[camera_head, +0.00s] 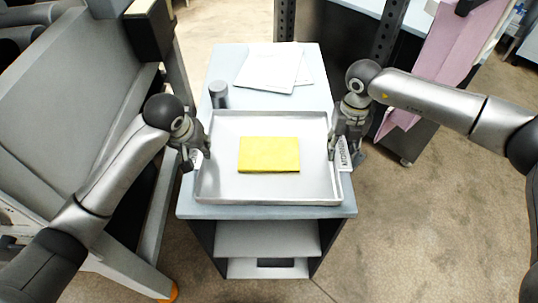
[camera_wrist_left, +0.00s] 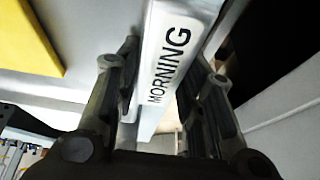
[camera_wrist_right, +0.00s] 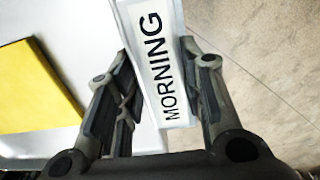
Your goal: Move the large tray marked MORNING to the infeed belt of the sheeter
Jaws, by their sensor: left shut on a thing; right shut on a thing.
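The large shallow metal tray (camera_head: 270,190) is level on or just above a pale worktop, with a yellow slab (camera_head: 269,154) inside. A white MORNING label (camera_wrist_left: 168,65) shows on its rim in the left wrist view, and another MORNING label (camera_wrist_right: 158,70) shows in the right wrist view. My left gripper (camera_head: 197,158) is shut on the tray's left rim. My right gripper (camera_head: 341,150) is shut on its right rim. I cannot tell whether the tray touches the worktop. I cannot make out the infeed belt for certain.
A pale-topped cabinet (camera_head: 222,212) with open shelves is under the tray. Papers (camera_head: 272,66) and a grey cylinder (camera_head: 219,95) are behind the tray. A large grey machine (camera_head: 70,100) stands at left. A pink sheet (camera_head: 440,60) hangs at right; the floor (camera_head: 420,230) at right is clear.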

